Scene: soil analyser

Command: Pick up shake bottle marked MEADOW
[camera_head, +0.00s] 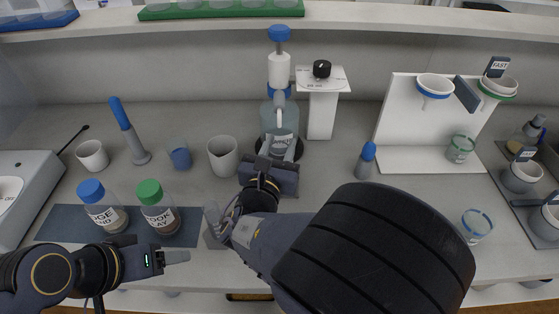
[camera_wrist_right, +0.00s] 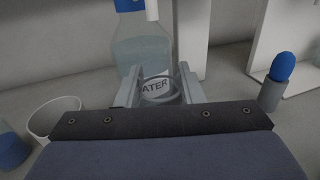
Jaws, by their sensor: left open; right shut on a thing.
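I cannot read the name MEADOW on any bottle. Two capped shake bottles stand on the dark mat at the left: a blue-capped one (camera_head: 104,209), label partly reading "DGE", and a green-capped one (camera_head: 157,208), label partly reading "OOK". My right gripper (camera_head: 277,160) is at the foot of the dispenser. In the right wrist view its fingers (camera_wrist_right: 158,88) are shut on a clear, round-rimmed vessel (camera_wrist_right: 160,98), mostly hidden; whose label "ATER" belongs there is unclear. My left gripper (camera_head: 184,238) is open and empty, in front of the green-capped bottle.
The water dispenser bottle (camera_head: 280,116) stands at back centre, beside a white post with a black knob (camera_head: 322,69). A funnel stand (camera_head: 400,130) is at right. My right arm covers the front middle.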

